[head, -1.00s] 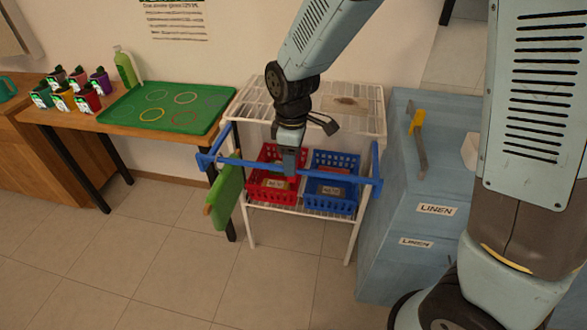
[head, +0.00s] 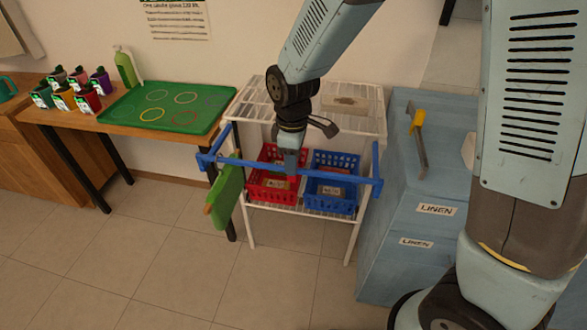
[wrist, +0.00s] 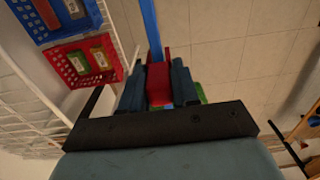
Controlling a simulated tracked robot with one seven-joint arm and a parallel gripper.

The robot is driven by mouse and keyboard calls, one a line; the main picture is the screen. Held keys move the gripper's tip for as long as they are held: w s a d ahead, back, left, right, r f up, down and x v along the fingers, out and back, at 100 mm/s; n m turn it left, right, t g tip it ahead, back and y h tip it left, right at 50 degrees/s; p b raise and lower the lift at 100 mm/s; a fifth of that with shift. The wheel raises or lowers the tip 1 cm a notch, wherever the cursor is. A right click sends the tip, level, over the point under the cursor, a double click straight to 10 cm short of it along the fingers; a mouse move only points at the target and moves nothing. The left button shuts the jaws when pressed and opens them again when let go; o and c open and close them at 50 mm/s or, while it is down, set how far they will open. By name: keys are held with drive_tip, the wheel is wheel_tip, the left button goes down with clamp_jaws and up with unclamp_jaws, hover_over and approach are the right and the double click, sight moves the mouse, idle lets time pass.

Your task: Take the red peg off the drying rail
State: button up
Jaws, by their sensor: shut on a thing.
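The blue drying rail (head: 335,177) runs across the front of the white wire rack. In the wrist view the rail (wrist: 150,30) leads up to the red peg (wrist: 158,84). My gripper (wrist: 158,92) is shut on the peg, one dark finger on each side. The peg is still at the rail, and I cannot tell whether it is clear of it. In the head view my gripper (head: 288,162) is over the rail in front of the red basket, and it hides the peg.
A red basket (head: 264,190) and a blue basket (head: 322,204) stand on the rack shelf behind the rail. A blue linen cabinet (head: 400,250) stands to the right. The floor in front is clear.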

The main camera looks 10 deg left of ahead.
drive_tip(key=shift+r, duration=3.5)
drive_tip(key=shift+d, duration=0.1)
